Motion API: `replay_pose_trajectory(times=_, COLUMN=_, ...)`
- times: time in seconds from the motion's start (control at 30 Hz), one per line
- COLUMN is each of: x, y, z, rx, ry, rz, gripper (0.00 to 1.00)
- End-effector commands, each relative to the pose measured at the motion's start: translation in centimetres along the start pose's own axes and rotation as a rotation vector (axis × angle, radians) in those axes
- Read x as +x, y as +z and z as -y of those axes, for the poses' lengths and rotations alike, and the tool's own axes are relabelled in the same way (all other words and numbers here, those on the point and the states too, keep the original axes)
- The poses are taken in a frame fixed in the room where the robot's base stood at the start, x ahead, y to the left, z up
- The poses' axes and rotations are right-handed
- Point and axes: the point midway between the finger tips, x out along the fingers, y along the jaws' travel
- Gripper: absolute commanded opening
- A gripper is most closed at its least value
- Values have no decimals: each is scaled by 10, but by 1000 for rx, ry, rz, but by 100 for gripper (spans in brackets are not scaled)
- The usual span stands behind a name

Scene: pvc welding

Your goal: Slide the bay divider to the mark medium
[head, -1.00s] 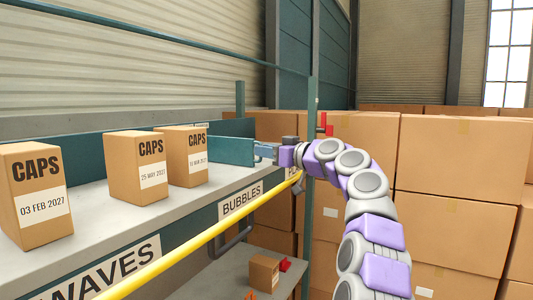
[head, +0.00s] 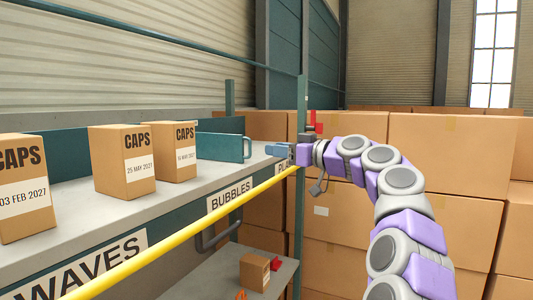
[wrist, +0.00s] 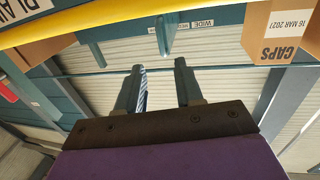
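The bay divider (head: 220,147) is a teal upright panel on the grey shelf, right of the CAPS boxes, with a handle at its right end. In the wrist view, which is upside down, a narrow teal piece (wrist: 164,36), probably the divider's handle end, stands ahead of my fingers. A label reading WIDE (wrist: 203,23) is beside it; I cannot read a medium mark. My gripper (head: 273,150) is just right of the handle, with a gap between. In the wrist view, my gripper (wrist: 160,68) has its two fingers spread, with nothing held between them.
Several CAPS boxes (head: 122,162) stand left of the divider. A yellow rail (head: 180,236) runs along the shelf front, and a teal post (head: 299,180) stands by my gripper. Stacked cartons (head: 450,150) fill the right side. A lower shelf holds a small box (head: 254,271).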

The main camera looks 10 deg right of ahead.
Motion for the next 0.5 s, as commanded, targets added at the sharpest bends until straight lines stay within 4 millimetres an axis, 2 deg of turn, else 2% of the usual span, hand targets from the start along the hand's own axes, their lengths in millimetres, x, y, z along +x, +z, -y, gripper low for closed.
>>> replay_pose_trajectory(times=0.3, x=-57, y=1, z=-1, rx=2, ry=1, rz=-1, gripper=36)
replay_pose_trajectory(times=0.5, x=-84, y=1, z=0, rx=1, ry=-3, rz=1, gripper=36)
